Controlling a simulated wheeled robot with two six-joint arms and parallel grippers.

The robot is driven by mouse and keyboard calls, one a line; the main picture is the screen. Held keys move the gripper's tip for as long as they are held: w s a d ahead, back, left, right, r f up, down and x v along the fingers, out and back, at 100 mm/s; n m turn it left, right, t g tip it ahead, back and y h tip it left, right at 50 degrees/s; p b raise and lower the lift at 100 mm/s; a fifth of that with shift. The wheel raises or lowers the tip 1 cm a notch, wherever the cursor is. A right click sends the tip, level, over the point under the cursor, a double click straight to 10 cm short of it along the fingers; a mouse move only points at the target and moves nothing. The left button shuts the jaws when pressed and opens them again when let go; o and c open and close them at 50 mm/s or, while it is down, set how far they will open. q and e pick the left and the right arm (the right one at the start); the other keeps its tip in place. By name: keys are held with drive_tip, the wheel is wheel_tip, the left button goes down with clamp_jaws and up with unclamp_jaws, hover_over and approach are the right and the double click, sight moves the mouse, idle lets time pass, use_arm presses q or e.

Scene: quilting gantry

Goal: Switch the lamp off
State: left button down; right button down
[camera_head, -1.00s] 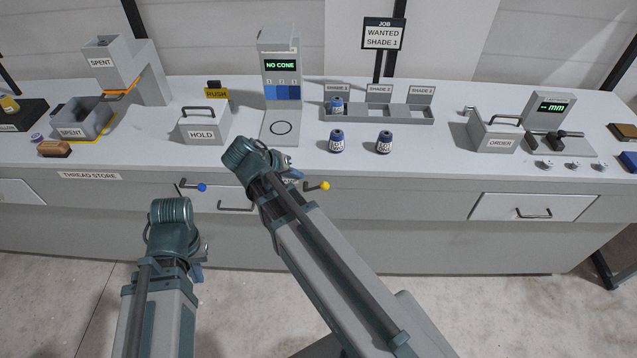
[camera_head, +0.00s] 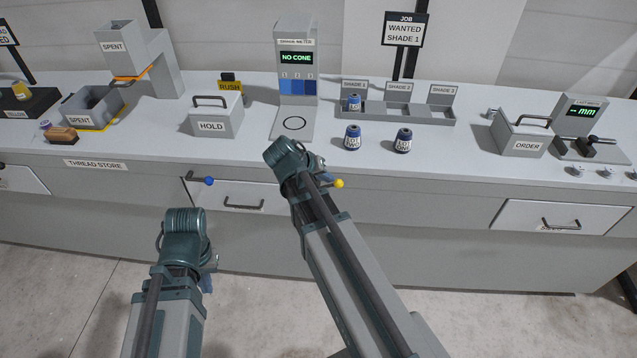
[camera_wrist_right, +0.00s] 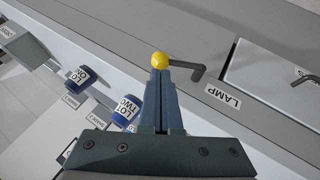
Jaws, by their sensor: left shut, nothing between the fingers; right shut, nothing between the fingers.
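The lamp lever has a yellow ball (camera_wrist_right: 159,60) on a dark bent arm (camera_wrist_right: 188,66), beside the LAMP label (camera_wrist_right: 222,96) in the right wrist view. In the head view its yellow ball (camera_head: 339,184) stands out from the counter front, just right of my right wrist. My right gripper (camera_wrist_right: 160,75) is shut and empty; its tips overlap the lower edge of the ball, and I cannot tell whether they touch it. My left gripper (camera_head: 208,282) is low in front of the counter, shut and mostly hidden by its wrist. No lamp itself is identifiable.
Another lever with a blue ball (camera_head: 208,181) is left of the yellow one, by a drawer handle (camera_head: 244,205). Two thread cones (camera_head: 353,138) (camera_head: 403,141) stand on the counter near a meter (camera_head: 296,75) reading NO CONE. Open floor (camera_head: 90,310) lies in front.

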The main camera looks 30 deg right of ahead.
sight(336, 182)
drive_tip(key=shift+b+x, duration=0.85)
drive_tip(key=shift+x, duration=0.8)
